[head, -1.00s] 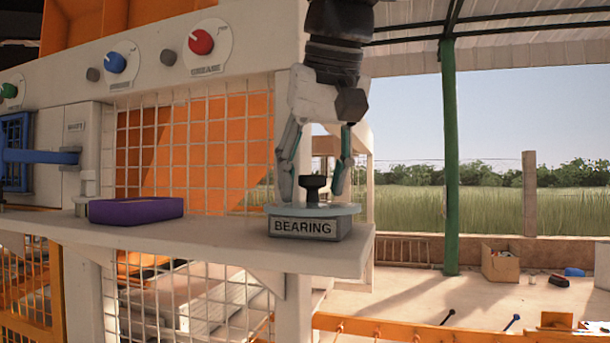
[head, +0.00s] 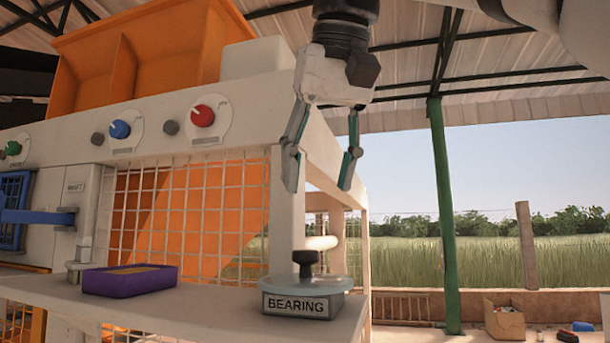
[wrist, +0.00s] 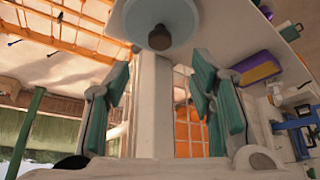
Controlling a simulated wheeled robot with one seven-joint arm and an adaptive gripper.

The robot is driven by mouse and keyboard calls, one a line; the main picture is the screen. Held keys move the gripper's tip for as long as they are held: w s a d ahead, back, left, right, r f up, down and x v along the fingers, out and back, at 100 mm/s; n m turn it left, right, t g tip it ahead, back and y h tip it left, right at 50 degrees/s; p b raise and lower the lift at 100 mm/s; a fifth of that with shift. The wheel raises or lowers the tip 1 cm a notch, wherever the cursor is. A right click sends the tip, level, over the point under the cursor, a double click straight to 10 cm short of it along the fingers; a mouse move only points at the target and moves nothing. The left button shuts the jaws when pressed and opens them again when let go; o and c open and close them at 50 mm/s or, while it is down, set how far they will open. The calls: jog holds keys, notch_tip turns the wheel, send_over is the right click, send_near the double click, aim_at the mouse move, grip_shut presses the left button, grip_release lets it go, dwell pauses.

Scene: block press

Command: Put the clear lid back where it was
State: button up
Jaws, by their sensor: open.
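The clear lid (head: 306,283) is a pale, see-through disc with a black knob (head: 306,262) on top. It lies flat on the grey box labelled BEARING (head: 297,305), at the right end of the white shelf. In the wrist view the lid (wrist: 185,22) and its dark knob (wrist: 159,38) show at the top. My gripper (head: 318,188) is open and empty. Its fingers point down above the knob, clear of it. The fingers also show in the wrist view (wrist: 160,85), apart with nothing between them.
A purple tray (head: 128,281) stands on the white shelf (head: 210,310) to the left of the box. Behind is a mesh panel, with red (head: 203,115) and blue (head: 120,129) knobs on the beam above. A white post stands just behind the box. Open air lies to the right.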

jog(key=shift+d, duration=0.1)
jog(key=s+d+f+m, duration=0.1)
jog(key=d+f, duration=0.8)
jog(key=f, duration=0.3)
jog(key=s+d+f, duration=0.2)
jog(key=s+f, duration=0.2)
jog(key=f, duration=0.4)
jog(key=s+d+f+m+h, duration=0.1)
jog(key=s+f, duration=0.3)
jog(key=f, duration=0.5)
jog(key=s+d+f, duration=0.2)
jog(key=s+f, duration=0.1)
jog(key=f, duration=0.5)
jog(key=shift+s+d+f+m, duration=0.3)
jog(key=shift+s+f, duration=0.05)
jog(key=shift+s, duration=0.05)
jog(key=shift+w+f, duration=0.1)
jog(key=w+f+b, duration=0.2)
jog(key=shift+w+f+b, duration=0.25)
jog(key=shift+w+b, duration=0.1)
jog(key=shift+w, duration=0.05)
